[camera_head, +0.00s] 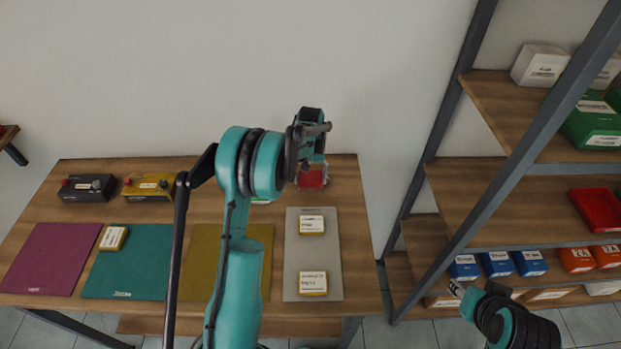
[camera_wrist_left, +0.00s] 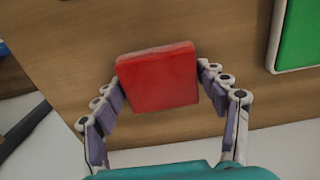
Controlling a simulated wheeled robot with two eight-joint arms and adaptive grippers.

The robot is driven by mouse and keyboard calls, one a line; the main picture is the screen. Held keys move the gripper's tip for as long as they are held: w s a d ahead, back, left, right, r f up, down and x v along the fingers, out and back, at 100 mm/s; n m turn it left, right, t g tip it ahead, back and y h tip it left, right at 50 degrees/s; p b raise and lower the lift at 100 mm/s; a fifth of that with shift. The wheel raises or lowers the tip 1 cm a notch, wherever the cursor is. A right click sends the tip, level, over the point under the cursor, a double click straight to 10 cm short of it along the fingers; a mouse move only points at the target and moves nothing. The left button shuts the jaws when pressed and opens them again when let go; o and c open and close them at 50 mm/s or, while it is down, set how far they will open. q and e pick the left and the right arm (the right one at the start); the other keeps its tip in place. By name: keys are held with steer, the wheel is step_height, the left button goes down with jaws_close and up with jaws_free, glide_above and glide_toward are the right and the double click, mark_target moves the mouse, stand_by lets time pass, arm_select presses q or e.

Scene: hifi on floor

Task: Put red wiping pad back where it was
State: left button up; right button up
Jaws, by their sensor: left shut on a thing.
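The red wiping pad (camera_wrist_left: 158,78) is a flat red square between the fingers of my left gripper (camera_wrist_left: 160,88) in the left wrist view. The gripper is shut on it, with a finger at each side. In the head view the pad (camera_head: 312,177) shows below my left gripper (camera_head: 311,165), over the back right of the wooden table (camera_head: 350,215). I cannot tell whether the pad touches the table. My right gripper (camera_head: 456,289) is at the lower right by the shelf; its finger state is unclear.
Purple (camera_head: 50,258), teal (camera_head: 130,265), yellow (camera_head: 200,262) and grey (camera_head: 313,254) mats lie along the table front. Two small boxes lie on the grey mat. Black (camera_head: 87,188) and yellow (camera_head: 149,187) devices stand back left. A green pad (camera_wrist_left: 300,35) lies nearby. A shelf rack (camera_head: 480,185) stands right.

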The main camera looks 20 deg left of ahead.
arm_select(q)
steer(key=shift+f, duration=0.15)
steer(key=o, duration=1.1)
